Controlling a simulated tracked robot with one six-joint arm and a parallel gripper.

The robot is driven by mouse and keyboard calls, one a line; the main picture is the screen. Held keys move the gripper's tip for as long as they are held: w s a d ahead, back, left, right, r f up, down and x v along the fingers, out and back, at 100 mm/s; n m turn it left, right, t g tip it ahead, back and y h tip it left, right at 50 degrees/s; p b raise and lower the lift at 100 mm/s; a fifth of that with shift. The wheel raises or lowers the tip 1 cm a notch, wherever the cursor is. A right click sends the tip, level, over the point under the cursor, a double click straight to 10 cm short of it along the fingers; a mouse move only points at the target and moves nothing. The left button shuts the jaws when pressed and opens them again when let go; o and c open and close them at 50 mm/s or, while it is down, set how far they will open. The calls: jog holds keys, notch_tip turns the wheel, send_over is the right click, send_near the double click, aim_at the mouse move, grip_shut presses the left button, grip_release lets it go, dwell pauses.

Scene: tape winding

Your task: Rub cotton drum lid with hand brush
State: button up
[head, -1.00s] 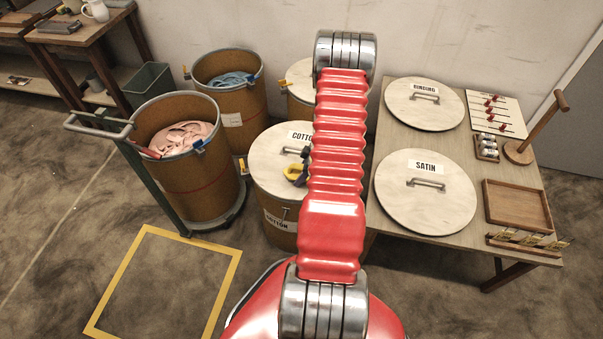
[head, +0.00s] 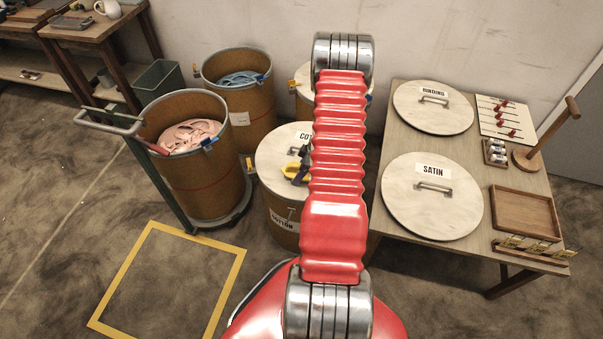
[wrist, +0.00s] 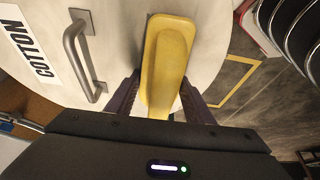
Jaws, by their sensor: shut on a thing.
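The cotton drum (head: 284,222) stands closed in the middle of the head view, partly hidden by my red arm. Its pale round lid (head: 272,160) carries a COTTON label and a metal handle, and the lid fills much of the wrist view (wrist: 115,50). My gripper (head: 298,172) is over the lid, to the right of the handle in the wrist view. It is shut on the yellow hand brush (wrist: 166,62), whose long body lies between the fingers. The brush's bristles are hidden, so I cannot tell whether they touch the lid.
An open drum of pink cloth (head: 195,178) stands on a green trolley at left, an open drum of blue cloth (head: 238,115) behind it. The table (head: 472,240) at right bears the BINDING lid (head: 432,112) and SATIN lid (head: 432,210). A yellow floor square (head: 160,225) is empty.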

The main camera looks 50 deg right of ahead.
aim_at(291, 170)
jog(key=shift+w+a+f, duration=0.1)
jog(key=shift+w+a, duration=0.25)
jog(key=shift+w, duration=0.45)
jog(key=shift+w+a+f, duration=0.1)
jog(key=shift+w+a, duration=0.25)
jog(key=shift+w, duration=0.4)
jog(key=shift+w+a+r, duration=0.1)
jog(key=shift+w+a, duration=0.25)
jog(key=shift+w, duration=0.4)
jog(key=shift+w+a+r, duration=0.1)
jog(key=shift+w+a, duration=0.2)
jog(key=shift+w, duration=0.45)
jog(key=shift+f, duration=0.2)
jog(key=shift+s+d, duration=0.1)
jog(key=shift+s, duration=0.05)
jog(key=shift+s+d+r, duration=0.1)
jog(key=shift+s+d, duration=0.2)
jog(key=shift+s, duration=0.45)
jog(key=shift+s+d, duration=0.25)
jog(key=shift+s, duration=0.45)
